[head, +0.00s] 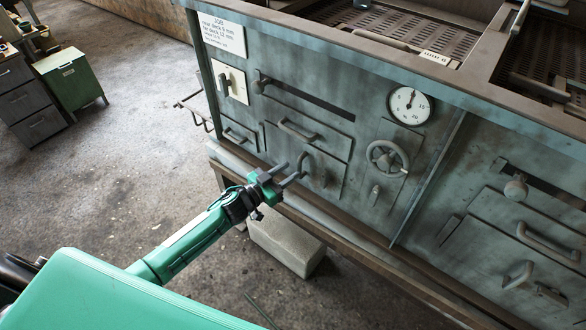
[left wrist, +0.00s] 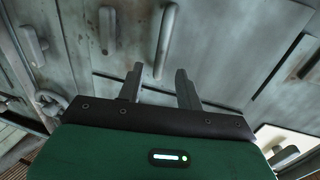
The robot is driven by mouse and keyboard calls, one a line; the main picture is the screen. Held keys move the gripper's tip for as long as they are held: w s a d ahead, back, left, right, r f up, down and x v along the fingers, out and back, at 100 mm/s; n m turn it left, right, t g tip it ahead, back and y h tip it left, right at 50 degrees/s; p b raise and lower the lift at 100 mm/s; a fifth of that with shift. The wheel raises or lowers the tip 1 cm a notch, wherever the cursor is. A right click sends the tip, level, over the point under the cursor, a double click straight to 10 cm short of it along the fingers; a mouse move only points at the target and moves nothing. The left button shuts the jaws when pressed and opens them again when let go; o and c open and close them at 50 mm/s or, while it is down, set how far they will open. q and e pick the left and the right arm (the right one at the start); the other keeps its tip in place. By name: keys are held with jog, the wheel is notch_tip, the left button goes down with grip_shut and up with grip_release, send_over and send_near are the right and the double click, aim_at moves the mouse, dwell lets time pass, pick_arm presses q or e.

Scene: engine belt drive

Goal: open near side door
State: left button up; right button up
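The grey-green machine front (head: 345,125) carries several panels with handles. A panel with a bar handle (head: 296,131) lies at its lower left; I cannot tell for sure if it is the near side door. A long handle (left wrist: 166,42) there ends between the fingertips in the picture; contact cannot be told. The panel looks shut. My right gripper is not in view.
A gauge (head: 410,105) and a handwheel (head: 387,158) are to the right of the panel. A pale block (head: 287,240) lies on the floor beneath the machine's lower ledge. A green cabinet (head: 70,80) stands at the far left, with open floor between.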

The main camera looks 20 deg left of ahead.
aim_at(298, 164)
pick_arm(q)
jog(key=shift+x, duration=1.35)
jog(key=shift+c, duration=0.3)
grip_shut()
jog(key=shift+s+a, duration=0.1)
